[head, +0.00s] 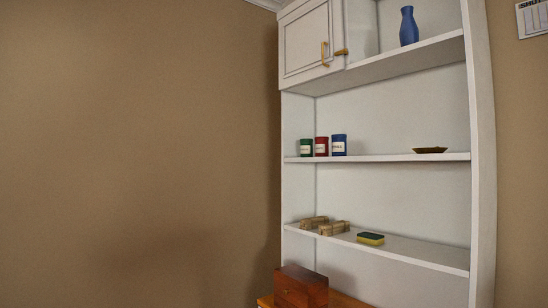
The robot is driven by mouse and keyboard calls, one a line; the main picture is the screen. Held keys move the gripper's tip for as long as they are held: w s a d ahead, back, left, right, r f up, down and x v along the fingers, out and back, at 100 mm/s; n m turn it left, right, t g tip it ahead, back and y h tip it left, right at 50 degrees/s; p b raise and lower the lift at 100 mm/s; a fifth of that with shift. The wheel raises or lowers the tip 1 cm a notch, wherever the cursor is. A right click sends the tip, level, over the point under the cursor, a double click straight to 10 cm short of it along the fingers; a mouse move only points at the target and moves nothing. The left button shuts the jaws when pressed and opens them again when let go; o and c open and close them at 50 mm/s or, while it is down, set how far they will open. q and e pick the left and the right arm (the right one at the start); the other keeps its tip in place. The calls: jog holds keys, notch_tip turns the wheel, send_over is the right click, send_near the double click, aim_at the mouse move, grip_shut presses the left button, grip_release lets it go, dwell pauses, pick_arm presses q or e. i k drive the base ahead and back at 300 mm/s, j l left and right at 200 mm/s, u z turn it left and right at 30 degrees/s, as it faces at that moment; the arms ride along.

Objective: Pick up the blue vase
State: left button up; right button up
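The blue vase (409,27) stands upright on the top visible shelf (410,58) of a white shelf unit. It is right of a white cabinet door with gold handles. Neither of my grippers shows in the head view.
The white cabinet door (306,42) looks shut. Green (306,147), red (321,146) and blue (339,145) tins and a brown dish (430,150) stand on the middle shelf. Tan bundles (333,228) and a sponge (370,239) lie lower. A wooden box (301,287) is at the bottom.

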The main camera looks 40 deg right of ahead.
aim_at(409, 33)
jog(key=i+z, duration=0.25)
jog(key=i, duration=0.2)
jog(key=i+j+z, duration=0.55)
jog(key=i, duration=0.25)
jog(key=l+z, duration=0.1)
jog(key=z, duration=2.05)
